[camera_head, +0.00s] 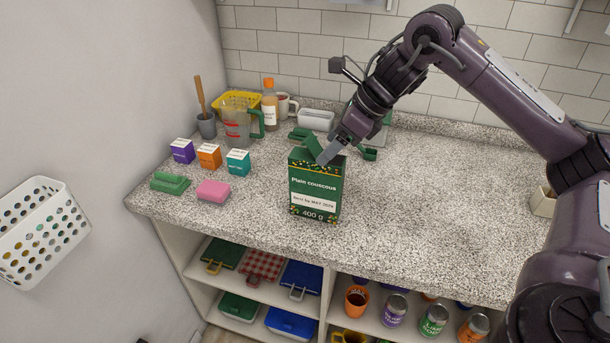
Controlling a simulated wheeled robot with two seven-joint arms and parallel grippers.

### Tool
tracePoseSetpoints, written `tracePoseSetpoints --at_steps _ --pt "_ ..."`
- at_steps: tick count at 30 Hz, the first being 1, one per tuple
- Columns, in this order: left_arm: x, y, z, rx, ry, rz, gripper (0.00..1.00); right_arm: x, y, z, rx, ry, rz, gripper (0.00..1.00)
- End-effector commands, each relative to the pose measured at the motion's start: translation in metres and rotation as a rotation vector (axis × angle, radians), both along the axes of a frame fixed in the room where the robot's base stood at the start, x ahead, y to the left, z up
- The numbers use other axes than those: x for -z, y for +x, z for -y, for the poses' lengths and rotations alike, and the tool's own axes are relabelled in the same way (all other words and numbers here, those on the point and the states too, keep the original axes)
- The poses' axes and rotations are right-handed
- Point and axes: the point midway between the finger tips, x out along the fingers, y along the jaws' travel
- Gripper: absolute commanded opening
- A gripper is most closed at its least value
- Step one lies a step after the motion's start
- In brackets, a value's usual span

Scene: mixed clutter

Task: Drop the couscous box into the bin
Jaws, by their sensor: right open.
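Whether the fingers touch the box cannot be told. A white perforated bin (40,228) hangs on the wall at the far left. My left gripper does not show.
A measuring jug (237,124) and a bottle (270,104) stand behind. Shelves below hold containers and cans.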

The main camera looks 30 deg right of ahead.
Motion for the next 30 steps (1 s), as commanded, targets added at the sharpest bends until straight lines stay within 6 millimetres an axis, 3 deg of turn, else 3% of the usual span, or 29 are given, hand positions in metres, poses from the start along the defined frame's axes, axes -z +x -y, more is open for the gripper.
tracePoseSetpoints --at_steps 7,11,18,27,30 --pt "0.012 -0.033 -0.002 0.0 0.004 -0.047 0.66 0.022 0.009 -0.008 -0.001 0.0 -0.003 0.67" --pt "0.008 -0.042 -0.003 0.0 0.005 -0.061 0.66 0.032 0.014 -0.013 0.0 0.0 -0.004 0.67" --pt "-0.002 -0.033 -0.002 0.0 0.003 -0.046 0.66 0.061 0.028 -0.025 0.0 0.0 -0.003 0.67" --pt "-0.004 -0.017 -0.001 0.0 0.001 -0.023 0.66 0.067 0.031 -0.027 0.001 0.0 0.0 0.67" --pt "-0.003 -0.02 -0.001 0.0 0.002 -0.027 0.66 0.067 0.031 -0.027 0.001 0.0 0.0 0.55"
